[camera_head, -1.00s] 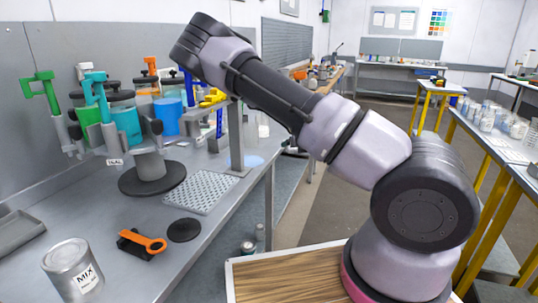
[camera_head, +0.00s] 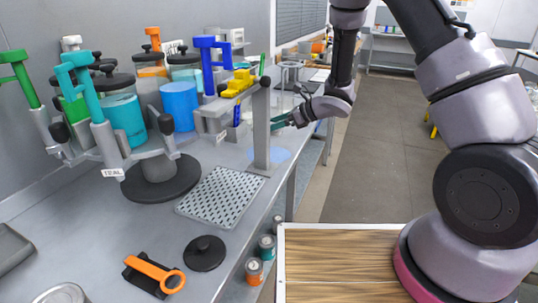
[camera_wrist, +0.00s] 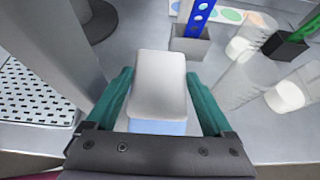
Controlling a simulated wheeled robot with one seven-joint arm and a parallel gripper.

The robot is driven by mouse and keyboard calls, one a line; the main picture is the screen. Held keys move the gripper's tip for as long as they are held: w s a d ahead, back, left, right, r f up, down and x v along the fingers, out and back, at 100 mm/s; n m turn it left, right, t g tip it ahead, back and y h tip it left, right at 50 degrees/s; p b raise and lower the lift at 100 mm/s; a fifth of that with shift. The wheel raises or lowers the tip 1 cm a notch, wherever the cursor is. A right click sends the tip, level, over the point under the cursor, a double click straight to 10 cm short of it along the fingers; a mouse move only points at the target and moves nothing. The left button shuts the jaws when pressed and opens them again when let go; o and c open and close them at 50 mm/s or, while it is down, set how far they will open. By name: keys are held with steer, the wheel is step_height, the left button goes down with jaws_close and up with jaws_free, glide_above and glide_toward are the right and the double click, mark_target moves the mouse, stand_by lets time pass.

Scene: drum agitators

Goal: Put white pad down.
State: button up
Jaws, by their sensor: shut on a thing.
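The white pad (camera_wrist: 158,80) is a pale block with rounded corners and a light bluish near face. In the wrist view it sits between the teal fingers of my gripper (camera_wrist: 158,95), which is shut on it. In the head view my gripper (camera_head: 281,121) points left, over the bench edge beside the grey upright post (camera_head: 261,128). I cannot make out the pad clearly in that view. Whether the pad touches the bench below is not clear.
The drum carousel (camera_head: 158,180) with several coloured drums and handles stands left of the post. A perforated plate (camera_head: 221,196) lies before the post. A light-blue round patch (camera_head: 279,155) marks the bench beside it. The wrist view shows a blue upright piece (camera_wrist: 194,24) and pale cylinders (camera_wrist: 287,96).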

mark_target(272, 155)
step_height(272, 155, down, 10)
steer(key=shift+a+r, duration=0.15)
steer(key=shift+r, duration=0.05)
steer(key=shift+f, duration=0.1)
steer(key=o, duration=1.1)
steer(key=shift+c, duration=0.2)
